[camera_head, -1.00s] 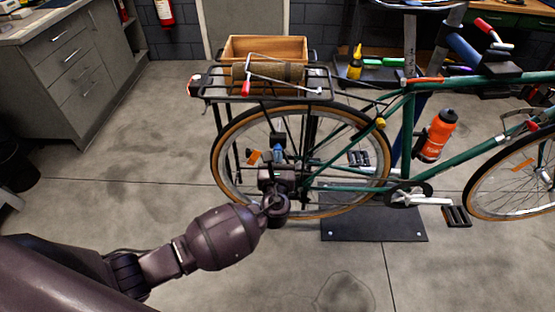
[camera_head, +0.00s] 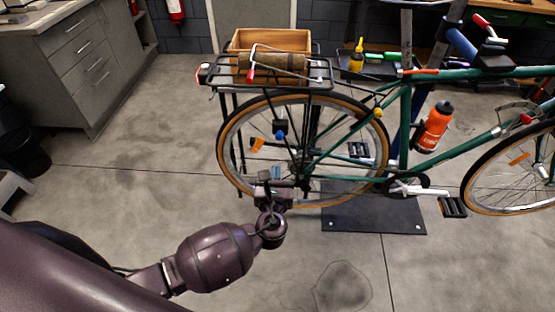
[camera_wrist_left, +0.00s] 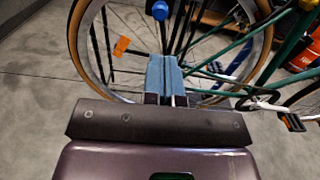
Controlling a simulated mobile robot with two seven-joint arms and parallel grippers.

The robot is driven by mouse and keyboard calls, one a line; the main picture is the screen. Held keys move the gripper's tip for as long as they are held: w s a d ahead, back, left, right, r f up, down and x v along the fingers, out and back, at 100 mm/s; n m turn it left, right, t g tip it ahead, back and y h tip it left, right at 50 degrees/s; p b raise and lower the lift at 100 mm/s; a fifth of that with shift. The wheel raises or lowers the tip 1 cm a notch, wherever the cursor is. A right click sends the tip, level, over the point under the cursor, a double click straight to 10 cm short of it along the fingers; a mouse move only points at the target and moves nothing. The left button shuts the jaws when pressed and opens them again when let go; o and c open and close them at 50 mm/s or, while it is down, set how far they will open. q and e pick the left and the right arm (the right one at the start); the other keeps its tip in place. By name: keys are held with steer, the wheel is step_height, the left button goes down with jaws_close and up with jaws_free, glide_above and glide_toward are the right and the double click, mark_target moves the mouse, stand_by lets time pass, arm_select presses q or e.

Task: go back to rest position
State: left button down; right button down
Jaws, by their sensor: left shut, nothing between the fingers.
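My left gripper (camera_head: 275,176) is in front of the lower part of the bike's rear wheel (camera_head: 228,160) in the head view. In the left wrist view its two blue-grey fingers (camera_wrist_left: 164,78) are together with nothing between them, pointing toward the spokes. Whether the fingertips touch the wheel cannot be told. The green bicycle (camera_head: 405,125) stands upright, held by a stand. A blue knob (camera_head: 280,136) shows near the rear wheel's middle, and in the wrist view it is just beyond the fingertips (camera_wrist_left: 160,10). My right gripper is in neither view.
An orange bottle (camera_head: 434,128) sits on the frame. A dark base plate (camera_head: 374,212) lies on the floor. Grey cabinets (camera_head: 80,70) stand at the left. Floor at the left front is clear.

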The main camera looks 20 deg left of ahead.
arm_select(q)
steer(key=shift+v, duration=1.5)
steer(key=s+a+f+n+g+h, duration=0.1)
steer(key=s+a+f+n+g, duration=0.1)
steer(key=s+n, duration=0.4)
steer(key=s+a+f+n+g+h, duration=0.2)
steer(key=s+a+n, duration=0.3)
steer(key=n, duration=1)
steer(key=s+a+f+n+g+h, duration=0.1)
steer(key=s+a+f+n+g, duration=0.1)
steer(key=s+n, duration=0.7)
step_height(320, 180, down, 2)
steer(key=shift+s+a+f+n+h, duration=0.15)
steer(key=shift+a+f+n+h, duration=0.2)
steer(key=shift+a+n, duration=0.55)
steer(key=shift+r, duration=0.1)
